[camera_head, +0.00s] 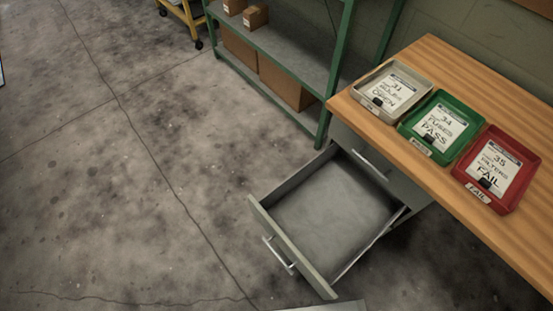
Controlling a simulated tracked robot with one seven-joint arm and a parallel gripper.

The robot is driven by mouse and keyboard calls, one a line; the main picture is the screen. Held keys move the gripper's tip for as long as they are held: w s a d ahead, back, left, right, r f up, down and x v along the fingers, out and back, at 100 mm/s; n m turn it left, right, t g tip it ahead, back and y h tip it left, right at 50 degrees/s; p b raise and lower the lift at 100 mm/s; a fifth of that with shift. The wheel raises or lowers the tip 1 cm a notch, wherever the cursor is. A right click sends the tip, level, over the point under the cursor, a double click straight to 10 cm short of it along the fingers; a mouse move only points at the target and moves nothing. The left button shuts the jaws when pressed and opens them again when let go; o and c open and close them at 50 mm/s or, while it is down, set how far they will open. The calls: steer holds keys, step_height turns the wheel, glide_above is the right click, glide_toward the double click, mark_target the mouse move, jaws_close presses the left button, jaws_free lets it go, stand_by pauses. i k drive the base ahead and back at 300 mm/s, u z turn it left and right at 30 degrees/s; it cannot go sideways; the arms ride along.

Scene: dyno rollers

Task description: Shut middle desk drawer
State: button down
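A grey-green desk drawer (335,208) stands pulled far out from under the wooden desk (432,65). It looks empty, with a flat grey bottom. Its front panel (292,248) faces the lower left and carries a silver bar handle (278,256). Above it, a closed drawer front (376,166) with its own handle sits just under the desktop. Any drawer below the open one is hidden by it. My gripper is not in view.
A beige tray (390,68), a green tray (441,92) and a red tray (524,154), each with a labelled card, sit on the desktop. A green shelf (290,58) with cardboard boxes stands behind. The concrete floor (110,160) at left is clear. A yellow wheeled cart (187,16) stands far back.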

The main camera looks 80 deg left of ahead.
mark_target(324, 217)
steer(key=z, duration=0.5)
steer(key=i, duration=0.25)
steer(key=u, duration=3.25)
steer(key=k, duration=0.1)
steer(key=z, duration=1.4)
steer(key=i, duration=0.4)
steer(key=u, duration=1.55)
